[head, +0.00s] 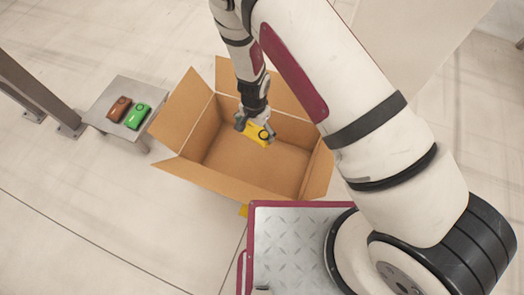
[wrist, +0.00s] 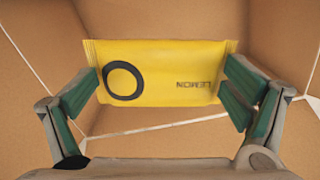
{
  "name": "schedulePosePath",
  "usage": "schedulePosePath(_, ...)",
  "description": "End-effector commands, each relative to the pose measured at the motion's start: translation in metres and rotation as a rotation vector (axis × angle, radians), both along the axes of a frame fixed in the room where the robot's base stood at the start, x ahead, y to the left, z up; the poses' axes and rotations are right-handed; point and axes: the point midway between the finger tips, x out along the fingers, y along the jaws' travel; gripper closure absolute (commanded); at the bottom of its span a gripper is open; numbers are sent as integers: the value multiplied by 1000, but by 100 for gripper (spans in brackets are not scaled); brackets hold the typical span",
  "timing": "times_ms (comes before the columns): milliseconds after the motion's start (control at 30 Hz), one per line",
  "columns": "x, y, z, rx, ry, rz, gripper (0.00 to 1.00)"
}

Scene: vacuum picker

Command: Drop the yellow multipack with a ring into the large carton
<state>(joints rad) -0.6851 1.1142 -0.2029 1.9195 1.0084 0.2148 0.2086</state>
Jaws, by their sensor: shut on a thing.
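The yellow multipack (head: 257,133) carries a dark ring and is held in my gripper (head: 254,127). In the wrist view the yellow multipack (wrist: 172,78) spans between the green finger pads of my gripper (wrist: 160,92), with the ring on its left and mirrored-looking lettering on its right. The large carton (head: 195,165) stands open on the floor with its flaps spread. My gripper and the pack are over the carton's opening. Brown carton walls fill the wrist view behind the pack. How high the pack is above the carton's floor is hard to tell.
A small grey table (head: 112,95) stands left of the carton. A brown-red pack (head: 119,109) and a green pack (head: 137,116) lie on it. A dark post (head: 40,92) stands at the far left. Open floor lies at the lower left.

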Motion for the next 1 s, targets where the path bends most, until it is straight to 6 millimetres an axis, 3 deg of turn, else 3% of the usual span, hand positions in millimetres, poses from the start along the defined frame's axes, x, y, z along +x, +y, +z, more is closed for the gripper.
schedulePosePath(200, 0, 0, -27, -1, 1, -1, 38)
schedulePosePath(567, 0, 0, -31, 0, 0, 0, 38)
schedulePosePath(600, 0, 0, -31, 0, 0, 0, 1)
schedulePosePath(1000, 0, 0, -29, 0, 0, 0, 0)
